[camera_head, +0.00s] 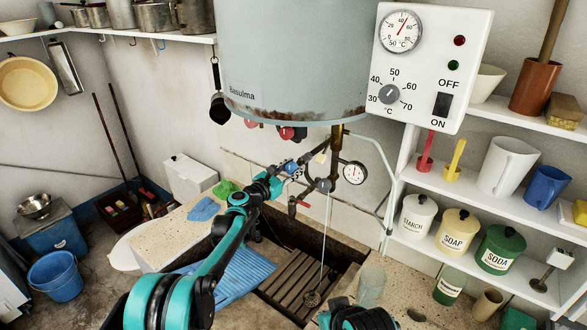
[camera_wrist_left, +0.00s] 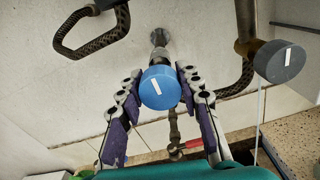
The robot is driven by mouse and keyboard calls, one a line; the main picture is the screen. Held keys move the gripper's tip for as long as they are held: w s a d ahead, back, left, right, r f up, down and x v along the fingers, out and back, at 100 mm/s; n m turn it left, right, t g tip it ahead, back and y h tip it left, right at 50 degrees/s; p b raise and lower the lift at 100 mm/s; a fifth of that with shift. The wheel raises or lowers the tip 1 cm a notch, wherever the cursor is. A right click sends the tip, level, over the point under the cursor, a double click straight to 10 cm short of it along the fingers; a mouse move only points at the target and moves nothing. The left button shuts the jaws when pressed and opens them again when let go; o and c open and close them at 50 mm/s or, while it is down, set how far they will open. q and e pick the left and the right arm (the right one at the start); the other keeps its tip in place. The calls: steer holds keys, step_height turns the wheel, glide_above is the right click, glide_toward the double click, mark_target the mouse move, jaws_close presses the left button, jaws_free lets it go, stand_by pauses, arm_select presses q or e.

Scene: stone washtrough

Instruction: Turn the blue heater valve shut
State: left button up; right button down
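The blue heater valve (camera_head: 291,168) is a round knob on the pipework under the boiler. In the left wrist view the blue knob (camera_wrist_left: 158,88) faces me, with a white line tilted slightly from upright. My left gripper (camera_head: 281,175) reaches it from the front. In the wrist view its two fingers (camera_wrist_left: 159,80) sit on either side of the knob and appear to touch its rim. Part of the knob is hidden by the gripper in the head view. My right gripper (camera_head: 358,318) shows only in part at the bottom edge; its fingers are unclear.
A grey knob (camera_wrist_left: 280,61) is to the right of the blue one, also seen in the head view (camera_head: 324,186). A red-handled tap (camera_wrist_left: 185,146) is below. The boiler (camera_head: 290,60) hangs above, with a gauge (camera_head: 354,172) beside the pipes. The stone trough (camera_head: 190,230) lies below.

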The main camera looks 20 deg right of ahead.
arm_select(q)
steer(key=shift+m, duration=0.3)
steer(key=m+b, duration=0.1)
steer(key=m, duration=0.2)
steer(key=shift+m, duration=0.3)
steer(key=m+b, duration=0.1)
steer(key=m, duration=0.3)
steer(key=shift+m, duration=0.3)
steer(key=m+b, duration=0.1)
steer(key=m, duration=0.3)
steer(key=shift+f+m, duration=0.1)
steer(key=shift+m, duration=0.2)
steer(key=shift+s+m, duration=0.1)
steer(key=shift+m, duration=2.2)
steer(key=o, duration=1.2)
steer(key=shift+c, duration=0.2)
